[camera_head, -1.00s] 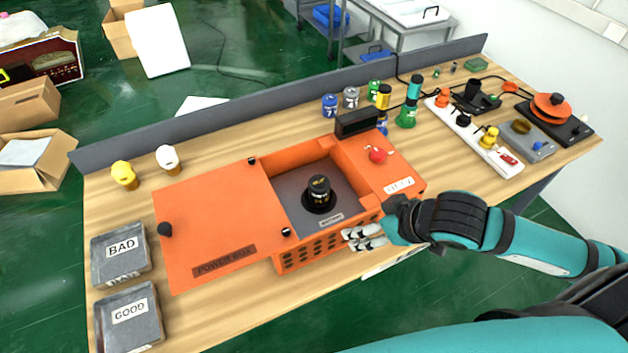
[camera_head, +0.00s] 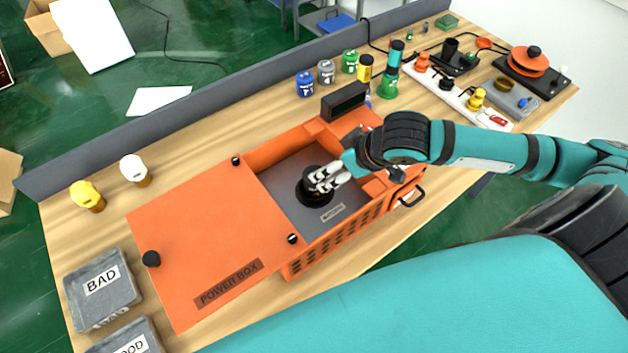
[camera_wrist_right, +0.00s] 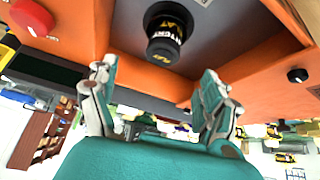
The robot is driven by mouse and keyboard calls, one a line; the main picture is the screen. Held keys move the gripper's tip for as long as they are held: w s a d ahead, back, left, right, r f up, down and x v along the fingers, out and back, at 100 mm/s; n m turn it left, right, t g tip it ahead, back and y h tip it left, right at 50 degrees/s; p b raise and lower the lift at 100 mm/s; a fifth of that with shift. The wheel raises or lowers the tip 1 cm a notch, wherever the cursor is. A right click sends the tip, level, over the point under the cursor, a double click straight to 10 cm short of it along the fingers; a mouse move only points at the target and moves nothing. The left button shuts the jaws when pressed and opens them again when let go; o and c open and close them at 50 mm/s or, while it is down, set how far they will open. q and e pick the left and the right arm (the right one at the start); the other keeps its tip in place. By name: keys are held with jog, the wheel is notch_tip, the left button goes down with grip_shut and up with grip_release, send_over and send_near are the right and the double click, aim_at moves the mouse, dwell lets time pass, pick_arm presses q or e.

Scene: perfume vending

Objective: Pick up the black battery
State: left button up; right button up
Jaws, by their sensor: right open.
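The black battery (camera_wrist_right: 165,42), with yellow lettering, sits in a black round socket (camera_head: 311,197) inside the open orange power box (camera_head: 190,240). In the head view it is mostly hidden by my right gripper (camera_head: 328,179), whose white fingers are over the socket. In the right wrist view my right gripper (camera_wrist_right: 155,76) is open and empty. The battery shows ahead of its fingertips, roughly between them in the picture and apart from them. My left gripper is not in view.
The box's orange walls and a black display (camera_head: 345,101) surround the compartment. Several coloured batteries, including a green one (camera_head: 350,61), stand behind the box. Two grey trays, one marked BAD (camera_head: 101,311), lie at the left. A white power strip (camera_head: 440,90) is at the right.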

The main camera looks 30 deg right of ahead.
jog(key=x, duration=0.4)
jog(key=shift+w+f+p, duration=0.15)
jog(key=shift+f+p, duration=0.05)
jog(key=shift+p, duration=0.15)
jog(key=p+x, duration=0.1)
jog(key=x, duration=0.1)
jog(key=a+p+x, duration=0.1)
jog(key=x, duration=0.2)
jog(key=shift+r, duration=0.15)
jog(key=shift+w, duration=0.15)
jog(key=shift+d+f, duration=0.1)
jog(key=shift+f, duration=0.1)
jog(key=c, duration=1.5)
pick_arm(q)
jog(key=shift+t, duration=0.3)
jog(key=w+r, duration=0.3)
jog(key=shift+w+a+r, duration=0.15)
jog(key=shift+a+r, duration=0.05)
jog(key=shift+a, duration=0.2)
pick_arm(e)
jog(key=shift+r, duration=0.1)
jog(key=shift+c, duration=0.6)
